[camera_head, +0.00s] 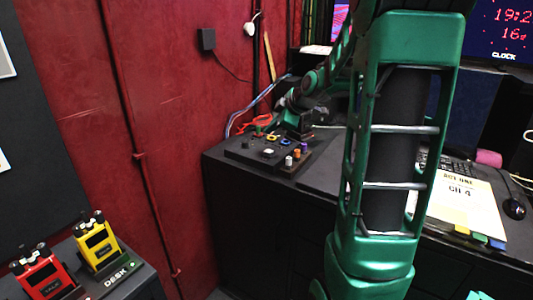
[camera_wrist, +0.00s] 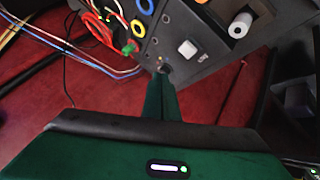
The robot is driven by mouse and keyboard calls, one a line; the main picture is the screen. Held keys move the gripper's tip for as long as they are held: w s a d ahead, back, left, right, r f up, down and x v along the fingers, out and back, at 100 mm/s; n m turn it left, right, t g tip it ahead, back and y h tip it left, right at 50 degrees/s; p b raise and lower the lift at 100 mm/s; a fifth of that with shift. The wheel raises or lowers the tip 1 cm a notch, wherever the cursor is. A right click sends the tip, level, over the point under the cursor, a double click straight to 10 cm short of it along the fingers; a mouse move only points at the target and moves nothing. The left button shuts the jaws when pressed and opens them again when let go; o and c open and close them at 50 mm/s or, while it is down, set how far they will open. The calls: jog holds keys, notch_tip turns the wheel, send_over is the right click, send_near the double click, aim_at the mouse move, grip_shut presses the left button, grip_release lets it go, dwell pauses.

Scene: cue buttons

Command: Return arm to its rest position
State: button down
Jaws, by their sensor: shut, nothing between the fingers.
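My gripper (camera_wrist: 162,78) is shut and empty in the wrist view, its two green fingers pressed together. Its tips are close to a small dark round knob at the edge of the black control panel (camera_wrist: 205,72); I cannot tell whether they touch it. In the head view, my green arm reaches down to the panel (camera_head: 240,157) on the dark desk, and the gripper is hard to make out there.
Red and blue cables (camera_wrist: 70,45) run beside the panel. A red wall (camera_head: 165,110) stands left of the desk (camera_head: 235,190). Yellow (camera_head: 98,245) and red (camera_head: 40,277) radios stand at lower left. A paper sheet (camera_head: 468,205) and mouse (camera_head: 514,208) lie at right.

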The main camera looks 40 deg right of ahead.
dwell(0.5)
jog(key=s+a+f+m+g, duration=0.2)
jog(key=s+a+m+g, duration=0.1)
jog(key=s, duration=0.8)
jog(key=s+a+f+m+g, duration=0.3)
jog(key=s+a+m, duration=0.2)
jog(key=s, duration=0.7)
jog(key=s+a+f+m+g, duration=0.2)
jog(key=s+m, duration=0.5)
jog(key=s, duration=0.5)
jog(key=shift+s+a+f+m+g, duration=0.35)
jog(key=shift+a+g, duration=0.35)
jog(key=shift+a, duration=0.5)
jog(key=shift+w+r, duration=0.1)
jog(key=shift+w, duration=0.05)
jog(key=shift+w+f, duration=0.25)
jog(key=shift+w, duration=0.35)
